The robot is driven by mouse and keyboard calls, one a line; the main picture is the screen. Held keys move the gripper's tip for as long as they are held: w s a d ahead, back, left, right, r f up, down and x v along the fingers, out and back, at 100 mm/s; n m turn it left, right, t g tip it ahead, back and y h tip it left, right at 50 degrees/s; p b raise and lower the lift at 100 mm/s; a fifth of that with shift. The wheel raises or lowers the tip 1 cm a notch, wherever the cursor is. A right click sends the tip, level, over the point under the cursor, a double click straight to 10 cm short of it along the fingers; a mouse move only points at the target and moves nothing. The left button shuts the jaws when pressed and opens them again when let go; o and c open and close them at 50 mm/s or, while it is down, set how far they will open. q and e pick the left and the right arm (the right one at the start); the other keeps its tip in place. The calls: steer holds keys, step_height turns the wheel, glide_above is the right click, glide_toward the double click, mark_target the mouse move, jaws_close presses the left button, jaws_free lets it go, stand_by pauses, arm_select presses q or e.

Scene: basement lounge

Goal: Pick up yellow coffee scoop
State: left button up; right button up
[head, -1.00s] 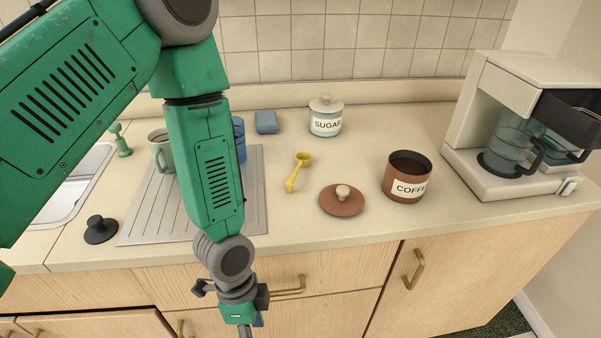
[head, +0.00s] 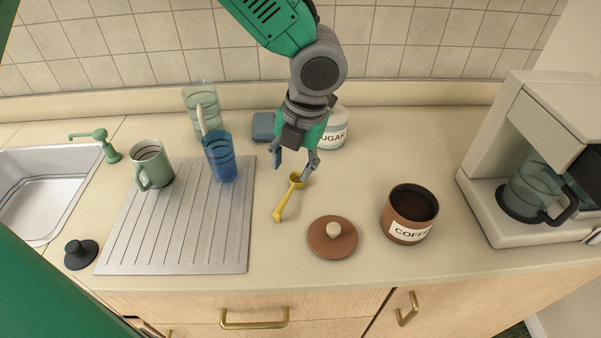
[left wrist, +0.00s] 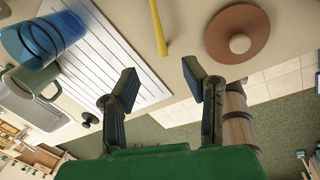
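The yellow coffee scoop (head: 287,197) lies on the counter between the drying rack and the brown lid, its bowl toward the wall and its handle toward the front edge. My left gripper (head: 294,168) is over the scoop's bowl end, pointing down, with its fingers apart and nothing between them. In the left wrist view part of the yellow handle (left wrist: 158,28) shows at the top, beyond the open fingers (left wrist: 161,80); the bowl is out of that view. I cannot tell whether a finger touches the scoop. My right gripper is not seen.
The brown lid (head: 332,238) and coffee canister (head: 410,213) stand right of the scoop. The sugar jar (head: 334,130) is partly behind my gripper. Left are the ribbed drying rack (head: 180,250), blue glass (head: 220,158) and green mug (head: 151,165). The coffee maker (head: 540,150) stands far right.

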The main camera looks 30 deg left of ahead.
mark_target(279, 205)
arm_select(q)
steer(key=f, duration=0.7)
steer(key=shift+s+a+f+b, duration=0.25)
steer(key=shift+s+a+b, duration=0.1)
steer(key=shift+a, duration=0.05)
steer(key=shift+s+a+f, duration=0.1)
steer(key=shift+a+f, duration=0.15)
steer(key=shift+a, duration=0.05)
steer(key=f, duration=0.2)
steer(key=a+f, duration=0.1)
steer(key=f, duration=0.1)
steer(key=shift+s, duration=0.35)
steer(key=shift+w+d+f, duration=0.1)
steer(key=shift+d+f, duration=0.1)
steer(key=shift+f, duration=0.05)
steer(key=shift+d, duration=0.15)
steer(key=shift+r, duration=0.1)
steer(key=c, duration=0.9)
steer(key=shift+a, duration=0.5)
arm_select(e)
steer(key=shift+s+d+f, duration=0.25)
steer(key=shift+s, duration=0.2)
